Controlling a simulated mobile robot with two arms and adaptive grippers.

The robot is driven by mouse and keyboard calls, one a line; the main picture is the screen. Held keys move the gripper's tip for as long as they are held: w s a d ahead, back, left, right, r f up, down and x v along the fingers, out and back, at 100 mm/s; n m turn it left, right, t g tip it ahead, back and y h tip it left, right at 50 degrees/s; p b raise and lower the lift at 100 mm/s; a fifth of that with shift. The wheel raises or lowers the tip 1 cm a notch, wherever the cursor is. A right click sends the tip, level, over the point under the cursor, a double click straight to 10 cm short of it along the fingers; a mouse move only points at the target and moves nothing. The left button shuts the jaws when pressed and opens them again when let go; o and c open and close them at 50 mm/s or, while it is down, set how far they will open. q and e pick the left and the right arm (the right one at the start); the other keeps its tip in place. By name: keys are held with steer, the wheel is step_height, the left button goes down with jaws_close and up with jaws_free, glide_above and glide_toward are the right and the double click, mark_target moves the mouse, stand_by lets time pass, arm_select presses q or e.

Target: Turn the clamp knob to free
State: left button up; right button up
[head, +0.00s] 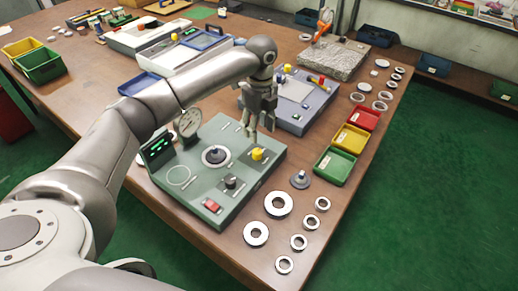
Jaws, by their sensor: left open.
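A grey-green gauge station (205,212) sits on the wooden bench. It carries a yellow knob (257,154) near its right corner and a black knob (231,183) nearer the front. I cannot tell from a label which one is the clamp knob. My left gripper (261,126) points down, open and empty, just above and behind the yellow knob. It looks apart from that knob. The knob markings are too small to read. My right gripper is not in view.
The station also holds a dial gauge (187,124), a green-lit display (158,148), a central spindle (215,156) and a red switch (212,206). Metal rings (279,204) lie at front right. Green (335,166), yellow (351,139) and red (364,118) bins line the right edge.

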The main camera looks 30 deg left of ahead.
mark_target(257, 151)
arm_select(q)
steer(key=f, duration=0.6)
steer(key=f+p, duration=0.1)
steer(key=f, duration=0.2)
steer(key=shift+s, duration=0.3)
steer(key=shift+c, duration=0.3)
steer(key=c, duration=1)
